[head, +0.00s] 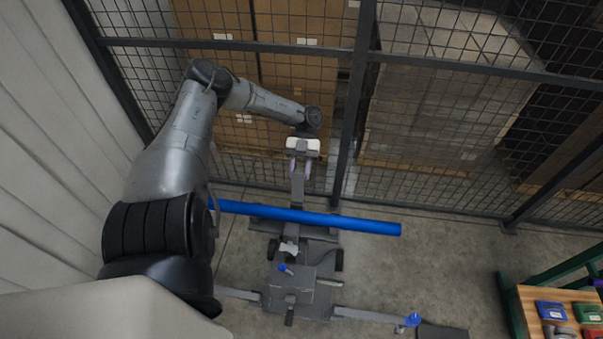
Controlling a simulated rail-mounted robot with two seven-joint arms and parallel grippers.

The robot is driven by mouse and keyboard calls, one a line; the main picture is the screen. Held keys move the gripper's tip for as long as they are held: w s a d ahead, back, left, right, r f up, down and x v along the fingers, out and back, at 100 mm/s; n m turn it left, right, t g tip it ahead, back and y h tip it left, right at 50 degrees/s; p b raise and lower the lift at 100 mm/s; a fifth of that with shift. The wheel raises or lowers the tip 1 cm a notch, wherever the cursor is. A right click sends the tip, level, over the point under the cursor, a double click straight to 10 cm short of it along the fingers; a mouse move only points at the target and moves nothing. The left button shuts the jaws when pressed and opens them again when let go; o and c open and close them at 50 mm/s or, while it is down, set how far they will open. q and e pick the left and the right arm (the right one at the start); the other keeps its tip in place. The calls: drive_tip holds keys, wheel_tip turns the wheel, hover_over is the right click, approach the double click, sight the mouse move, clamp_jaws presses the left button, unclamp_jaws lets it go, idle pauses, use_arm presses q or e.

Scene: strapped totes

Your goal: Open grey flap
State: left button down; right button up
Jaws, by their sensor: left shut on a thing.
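My left gripper (300,166) reaches in from the upper left. Its two pale fingers are shut on the top of a narrow grey upright piece (298,188). This piece rises from the back of a grey wheeled frame (313,271) on the floor. I cannot tell whether the piece is the grey flap, and no other flap stands out clearly. The fingers hide its top end. My right gripper is not in view.
A long blue bar (350,222) lies across the grey frame below my left gripper. A dark mesh fence (440,188) stands behind, with stacked cartons (215,85) beyond it. A wooden-topped table (532,305) with coloured items is at the lower right.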

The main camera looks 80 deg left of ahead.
use_arm(q)
drive_tip(key=shift+f, duration=0.25)
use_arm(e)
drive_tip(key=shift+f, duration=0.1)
use_arm(q)
drive_tip(key=c, duration=1.1)
unclamp_jaws()
drive_tip(key=shift+c, duration=0.2)
drive_tip(key=o, duration=0.4)
drive_tip(key=shift+r, duration=0.1)
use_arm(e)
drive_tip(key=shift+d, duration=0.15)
